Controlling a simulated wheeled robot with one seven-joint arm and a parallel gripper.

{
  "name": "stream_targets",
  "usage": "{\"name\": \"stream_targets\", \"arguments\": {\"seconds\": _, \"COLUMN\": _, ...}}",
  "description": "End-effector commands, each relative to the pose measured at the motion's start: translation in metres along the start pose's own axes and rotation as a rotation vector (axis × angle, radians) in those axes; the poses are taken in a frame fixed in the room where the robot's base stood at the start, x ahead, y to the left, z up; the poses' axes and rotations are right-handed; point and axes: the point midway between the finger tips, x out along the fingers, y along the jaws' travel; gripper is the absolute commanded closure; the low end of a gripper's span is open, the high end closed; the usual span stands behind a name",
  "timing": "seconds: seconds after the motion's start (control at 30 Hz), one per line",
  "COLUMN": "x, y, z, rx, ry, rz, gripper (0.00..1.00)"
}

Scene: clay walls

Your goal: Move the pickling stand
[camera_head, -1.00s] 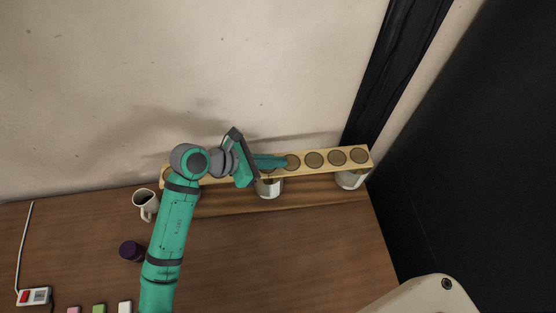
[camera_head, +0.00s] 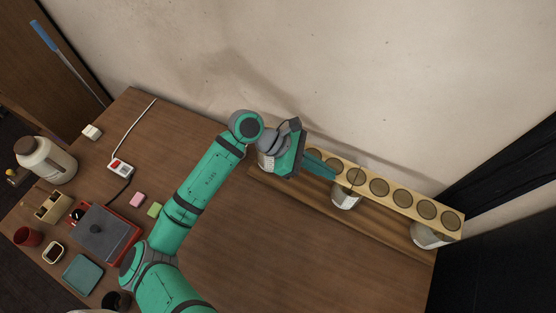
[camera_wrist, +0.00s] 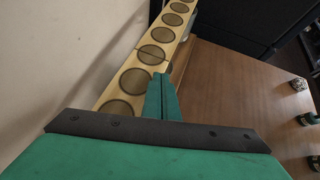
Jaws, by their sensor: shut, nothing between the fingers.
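The pickling stand is a long pale wooden board (camera_head: 367,184) with a row of dark round discs, raised on several jars along the wall. A glass jar (camera_head: 345,198) shows under its middle and another (camera_head: 428,236) under its right end. My gripper (camera_head: 332,172) is shut and empty, its fingers pointing right along the board near the middle. In the wrist view the board (camera_wrist: 142,68) runs away from the camera, and my closed fingers (camera_wrist: 161,82) overlap its right edge in the picture. I cannot tell whether they touch it. My arm hides part of the stand's left end.
At the table's left are a lidded jar (camera_head: 47,160), a red-based device (camera_head: 103,236), a teal tray (camera_head: 82,274), a red cup (camera_head: 27,237) and a power strip (camera_head: 121,167). The wall is close behind the stand. Bare tabletop (camera_head: 285,245) lies in front.

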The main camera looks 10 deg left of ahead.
Motion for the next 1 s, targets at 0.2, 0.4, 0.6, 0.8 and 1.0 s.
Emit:
{"name": "stream_targets", "arguments": {"seconds": 0.2, "x": -0.04, "y": 0.0, "z": -0.028, "rx": -0.003, "ry": 0.002, "rz": 0.002, "gripper": 1.0}}
{"name": "stream_targets", "arguments": {"seconds": 0.4, "x": -0.074, "y": 0.0, "z": -0.051, "rx": -0.003, "ry": 0.002, "rz": 0.002, "gripper": 1.0}}
{"name": "stream_targets", "arguments": {"seconds": 0.6, "x": -0.098, "y": 0.0, "z": -0.068, "rx": -0.002, "ry": 0.001, "rz": 0.001, "gripper": 1.0}}
{"name": "stream_targets", "arguments": {"seconds": 0.8, "x": -0.108, "y": 0.0, "z": -0.074, "rx": 0.0, "ry": -0.001, "rz": 0.001, "gripper": 1.0}}
{"name": "stream_targets", "arguments": {"seconds": 1.0, "x": -0.108, "y": 0.0, "z": -0.075, "rx": 0.001, "ry": -0.001, "rz": 0.0, "gripper": 1.0}}
